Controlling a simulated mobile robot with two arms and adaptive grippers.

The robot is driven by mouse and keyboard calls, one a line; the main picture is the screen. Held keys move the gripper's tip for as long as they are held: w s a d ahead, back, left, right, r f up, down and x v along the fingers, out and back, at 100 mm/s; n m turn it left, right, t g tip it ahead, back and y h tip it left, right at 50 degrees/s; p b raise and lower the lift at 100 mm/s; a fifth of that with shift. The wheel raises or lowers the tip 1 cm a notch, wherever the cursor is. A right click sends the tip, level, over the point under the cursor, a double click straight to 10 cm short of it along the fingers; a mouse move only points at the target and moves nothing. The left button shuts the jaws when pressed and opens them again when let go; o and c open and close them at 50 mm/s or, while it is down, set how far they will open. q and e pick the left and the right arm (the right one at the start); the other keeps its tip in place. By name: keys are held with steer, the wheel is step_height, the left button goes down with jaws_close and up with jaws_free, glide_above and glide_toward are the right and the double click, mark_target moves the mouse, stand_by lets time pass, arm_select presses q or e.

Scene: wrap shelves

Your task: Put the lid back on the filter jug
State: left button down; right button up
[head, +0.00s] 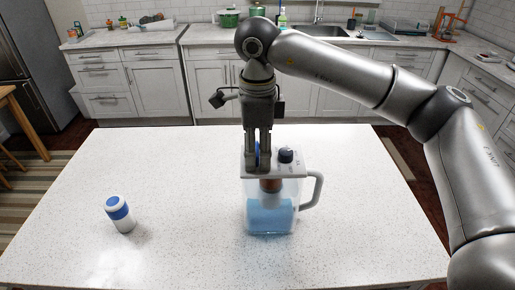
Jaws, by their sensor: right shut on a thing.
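The filter jug (285,222) stands upright on the white table, right of the middle. It is clear, holds blue liquid, and has a pale handle on its right side. A brown part shows inside its upper half. The white lid (294,170), with a dark knob, is level at the jug's mouth. I cannot tell whether it is fully seated or just above the rim. My right gripper (258,160) comes down from above and is shut on the lid's upper part, left of the knob; its fingers hide the grip. My left gripper is not in view.
Kitchen counters (205,33) with pots and a sink are behind, across the floor.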

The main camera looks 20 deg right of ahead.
steer(key=o, duration=1.4)
steer(key=o, duration=0.5)
steer(key=shift+r+p, duration=2.05)
steer(key=shift+r, duration=1.45)
steer(key=shift+c, duration=0.6)
jaws_close()
